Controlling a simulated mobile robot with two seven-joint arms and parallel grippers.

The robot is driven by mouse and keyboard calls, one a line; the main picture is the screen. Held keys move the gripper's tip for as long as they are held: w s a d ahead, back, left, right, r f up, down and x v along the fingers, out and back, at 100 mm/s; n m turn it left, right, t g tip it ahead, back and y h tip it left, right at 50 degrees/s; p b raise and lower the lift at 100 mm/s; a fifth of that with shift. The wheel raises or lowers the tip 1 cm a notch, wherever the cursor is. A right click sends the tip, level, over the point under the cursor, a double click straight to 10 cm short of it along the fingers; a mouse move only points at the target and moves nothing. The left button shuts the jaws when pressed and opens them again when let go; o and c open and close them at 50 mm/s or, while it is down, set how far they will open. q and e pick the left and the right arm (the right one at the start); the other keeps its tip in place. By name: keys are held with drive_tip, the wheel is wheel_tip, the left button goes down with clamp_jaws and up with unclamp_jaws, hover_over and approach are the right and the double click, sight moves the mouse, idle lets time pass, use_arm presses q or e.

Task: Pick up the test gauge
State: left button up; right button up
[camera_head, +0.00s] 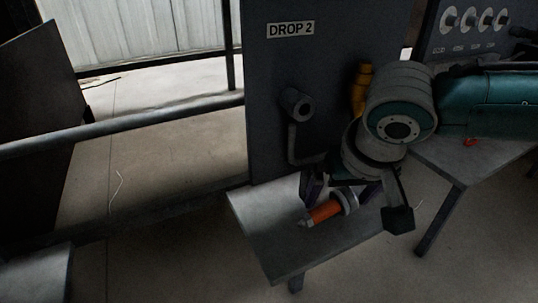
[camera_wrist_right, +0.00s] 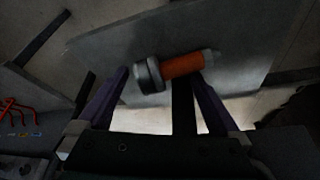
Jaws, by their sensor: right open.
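The test gauge, with an orange body (camera_head: 325,211) and a grey round head, lies on its side on a small grey table (camera_head: 265,225) below the "DROP 2" panel. In the right wrist view the gauge (camera_wrist_right: 181,66) lies across the span between my fingertips, its grey head toward the left finger and its orange part toward the right one. My right gripper (camera_head: 341,195) is open, pointing down close to the gauge; it also shows in the wrist view (camera_wrist_right: 160,78). I cannot tell whether a finger touches it. My left gripper is out of view.
A dark panel (camera_head: 330,70) with a pipe elbow (camera_head: 296,103) stands right behind the table. A second grey table (camera_head: 475,155) is at the right, under a panel with several round dials (camera_head: 470,18). A rail (camera_head: 120,125) crosses the left; floor there is bare.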

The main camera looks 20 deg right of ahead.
drive_tip(key=shift+w, duration=0.1)
drive_tip(key=shift+d, duration=0.1)
clamp_jaws()
idle(0.7)
